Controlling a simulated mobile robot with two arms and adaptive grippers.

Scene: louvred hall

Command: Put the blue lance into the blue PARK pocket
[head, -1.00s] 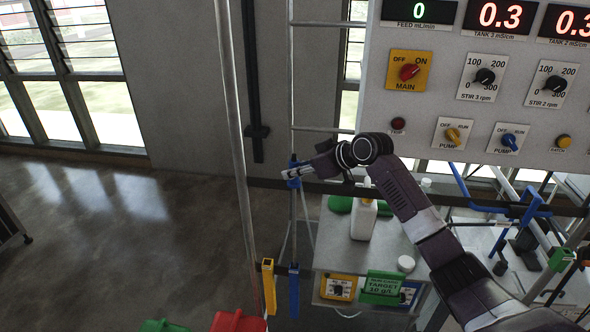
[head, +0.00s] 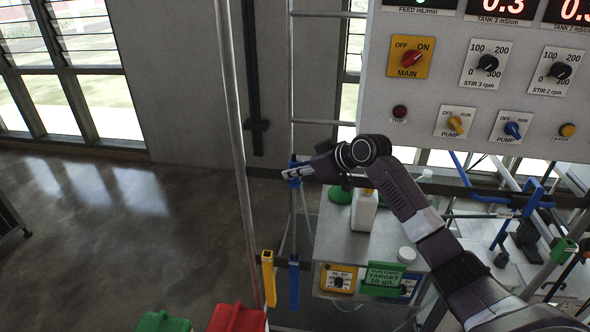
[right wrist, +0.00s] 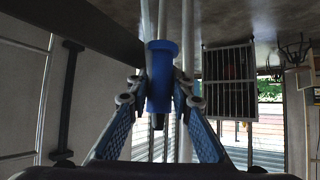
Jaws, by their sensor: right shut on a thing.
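My right gripper (head: 296,172) is shut on the blue grip of the blue lance (head: 293,182). The lance hangs about upright, its thin rod below the gripper. In the right wrist view the blue grip (right wrist: 160,75) sits between the two fingers. The blue PARK pocket (head: 294,286) is a narrow upright sleeve, directly below the gripper in the head view. The rod runs down to the top of this pocket; I cannot tell whether its tip is inside, in front or behind. My left gripper is out of view.
A yellow pocket (head: 268,278) stands just left of the blue one. A metal post (head: 236,150) rises to the left. A cart (head: 335,245) with a white bottle (head: 364,211) stands to the right, below the control panel (head: 455,90). Red (head: 236,318) and green (head: 162,323) containers are at the bottom.

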